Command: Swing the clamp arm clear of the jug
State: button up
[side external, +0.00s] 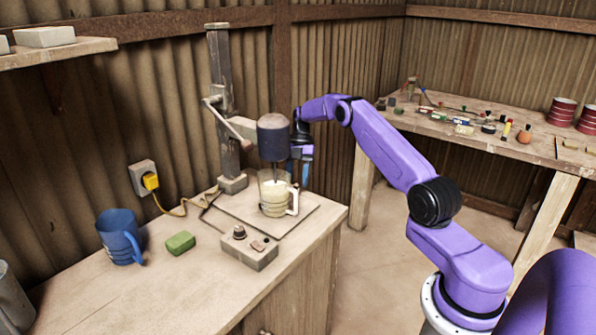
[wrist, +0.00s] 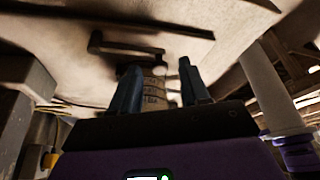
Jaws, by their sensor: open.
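In the side view the cream jug (side external: 273,199) stands upright on a board (side external: 235,208), its handle to the right. The clamp arm (side external: 240,127) reaches from the dark post (side external: 223,80) to a dark cylinder (side external: 273,138) above the jug. A thin rod runs down from the cylinder towards the jug's mouth. My gripper (side external: 298,176) points down just right of the cylinder, above the jug's handle side. In the wrist view my gripper (wrist: 158,90) is open, its blue fingers apart. A banded pale thing shows between or beyond them; I cannot tell whether they touch it.
A control box (side external: 249,249), a green block (side external: 180,242) and a blue mug (side external: 118,237) are on the bench. A yellow plug (side external: 150,181) with a cord is at the wall. A second table (side external: 440,128) with small items stands behind. The bench front is clear.

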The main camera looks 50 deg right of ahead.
jog(key=v, duration=0.7)
jog(key=shift+d+r, duration=0.1)
jog(key=shift+r, duration=0.05)
dwell(0.4)
